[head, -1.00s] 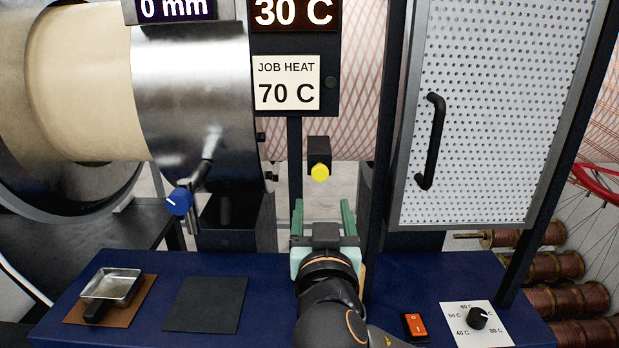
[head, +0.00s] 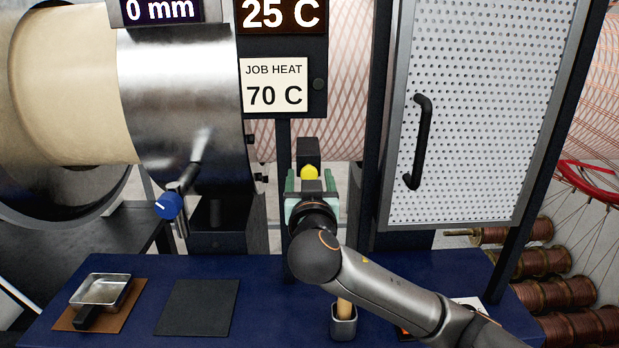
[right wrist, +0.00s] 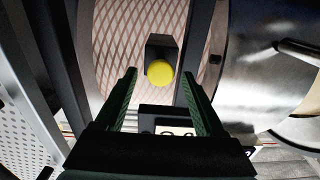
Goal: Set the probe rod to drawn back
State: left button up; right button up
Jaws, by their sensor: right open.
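The yellow round knob (head: 309,172), which I take to be the end of the probe rod, sticks out of a black block (head: 308,150) in front of the pink latticed wrap. My right gripper (head: 309,182) is open, with its green fingers pointing toward the knob. In the right wrist view the knob (right wrist: 160,73) appears between the two open fingers (right wrist: 159,82), touching neither. Its depth relative to the fingertips is hard to tell. The rod behind the knob is hidden. My left gripper is not in view.
A blue-knobbed lever (head: 169,206) stands left by the metal drum. A perforated door with a black handle (head: 418,142) is at right. On the blue bench lie a metal pan (head: 102,290), a dark mat (head: 199,308) and a wooden-handled tool in a cup (head: 344,322). Displays read 0 mm and 25 C.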

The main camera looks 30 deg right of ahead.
jog(key=shift+c, duration=0.3)
grip_shut()
dwell(1.0)
